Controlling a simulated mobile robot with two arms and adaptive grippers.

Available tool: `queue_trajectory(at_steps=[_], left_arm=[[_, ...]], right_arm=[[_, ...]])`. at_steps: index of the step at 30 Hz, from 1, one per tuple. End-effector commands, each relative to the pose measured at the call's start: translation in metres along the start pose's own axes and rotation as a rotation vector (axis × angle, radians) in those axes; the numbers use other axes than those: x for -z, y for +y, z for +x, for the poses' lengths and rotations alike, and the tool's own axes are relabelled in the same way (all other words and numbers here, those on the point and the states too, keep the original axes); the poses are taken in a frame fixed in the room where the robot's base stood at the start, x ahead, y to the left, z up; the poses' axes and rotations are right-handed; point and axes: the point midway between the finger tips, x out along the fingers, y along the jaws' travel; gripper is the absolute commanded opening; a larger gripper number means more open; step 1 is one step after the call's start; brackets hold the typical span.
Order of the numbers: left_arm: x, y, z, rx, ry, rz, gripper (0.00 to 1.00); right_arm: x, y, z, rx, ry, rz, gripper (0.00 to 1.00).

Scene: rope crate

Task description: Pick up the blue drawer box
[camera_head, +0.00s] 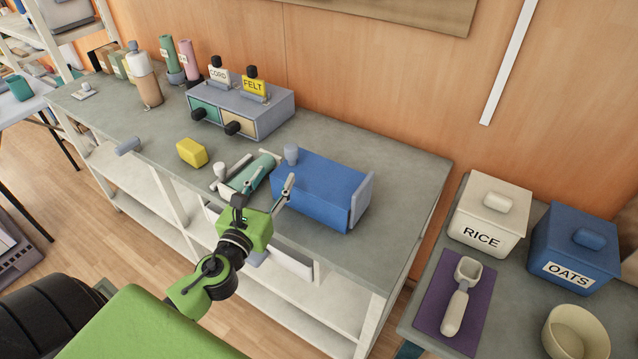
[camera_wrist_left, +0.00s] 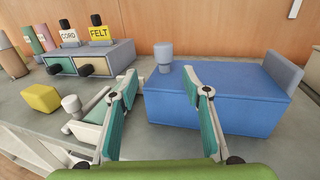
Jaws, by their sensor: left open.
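The blue drawer box (camera_head: 315,190) lies near the front edge of the grey workbench. It has a light grey panel (camera_head: 361,201) at its right end, and a grey cylindrical knob (camera_head: 291,154) shows at its left end. The box fills the right middle of the left wrist view (camera_wrist_left: 225,105). My left gripper (camera_head: 263,184) is open and empty, at the box's front left. In the wrist view its right finger overlaps the box and its left finger is left of it. I cannot tell whether they touch. My right gripper is not in view.
A teal roll on a whitish holder (camera_head: 245,177) lies just left of the box. A yellow block (camera_head: 191,152) sits farther left. A grey two-drawer cabinet (camera_head: 253,117) with CORD and FELT labels stands behind. The bench right of the box is clear.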

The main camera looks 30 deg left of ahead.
Motion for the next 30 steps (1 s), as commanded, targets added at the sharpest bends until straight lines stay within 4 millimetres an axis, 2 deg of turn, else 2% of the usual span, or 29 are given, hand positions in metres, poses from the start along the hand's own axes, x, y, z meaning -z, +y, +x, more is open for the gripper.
queue_trajectory(at_steps=[1, 6, 14, 24, 30], left_arm=[[-0.003, 0.0, 0.01, -0.001, -0.003, 0.0, 0.44], [-0.001, 0.0, 0.035, -0.002, 0.0, -0.001, 0.44], [0.0, -0.001, 0.05, -0.001, 0.001, -0.004, 0.44], [0.0, -0.008, 0.092, -0.002, 0.0, -0.004, 0.44], [0.001, -0.008, 0.099, -0.001, 0.002, -0.004, 0.44]], right_arm=[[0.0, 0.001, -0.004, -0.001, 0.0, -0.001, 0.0], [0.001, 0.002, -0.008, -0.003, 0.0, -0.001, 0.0], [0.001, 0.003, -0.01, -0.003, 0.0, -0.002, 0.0], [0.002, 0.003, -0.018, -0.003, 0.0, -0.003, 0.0], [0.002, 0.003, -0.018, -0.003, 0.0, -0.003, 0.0]])
